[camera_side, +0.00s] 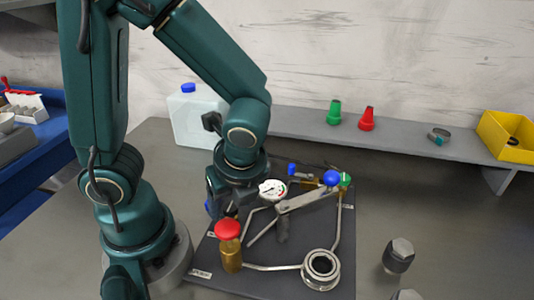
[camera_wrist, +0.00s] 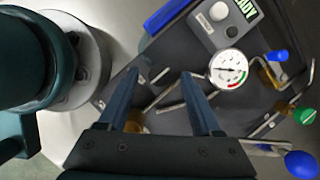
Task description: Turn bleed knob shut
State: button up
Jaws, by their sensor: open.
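A black plate (camera_side: 290,286) carries a small pipe rig. A red knob (camera_side: 228,230) tops a brass valve body (camera_side: 232,258) at its front left. A green knob (camera_side: 345,179) sits at the far right and also shows in the wrist view (camera_wrist: 304,115). Which knob is the bleed knob I cannot tell, as the plate labels are too small to read. My gripper (camera_wrist: 160,76) is open and empty, pointing down above the plate's left part. In the side view it is behind the red knob. In the wrist view it hides the red knob.
A white dial gauge (camera_wrist: 228,69) stands right of my fingers. A blue ball-ended lever (camera_side: 331,178) reaches across the rig. A ringed port (camera_side: 321,269) is front right, and a loose grey hex piece (camera_side: 398,255) lies on the bench. A white jug (camera_side: 197,117) stands behind.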

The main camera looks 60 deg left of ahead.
jog(key=shift+v, duration=2.6)
notch_tip(320, 180, up, 5)
jog(key=n+t+h, duration=0.4)
jog(key=n+t, duration=0.1)
jog(key=n, duration=1.1)
send_over(231, 211)
jog(key=d, duration=0.2)
jog(key=shift+w+d+r+n+t, duration=0.1)
jog(key=shift+w+n+t, duration=0.05)
jog(key=shift+n, duration=0.4)
jog(key=shift+w+d+r+n+t, duration=0.1)
jog(key=shift+r+n+t, duration=0.05)
jog(key=shift+n, duration=0.4)
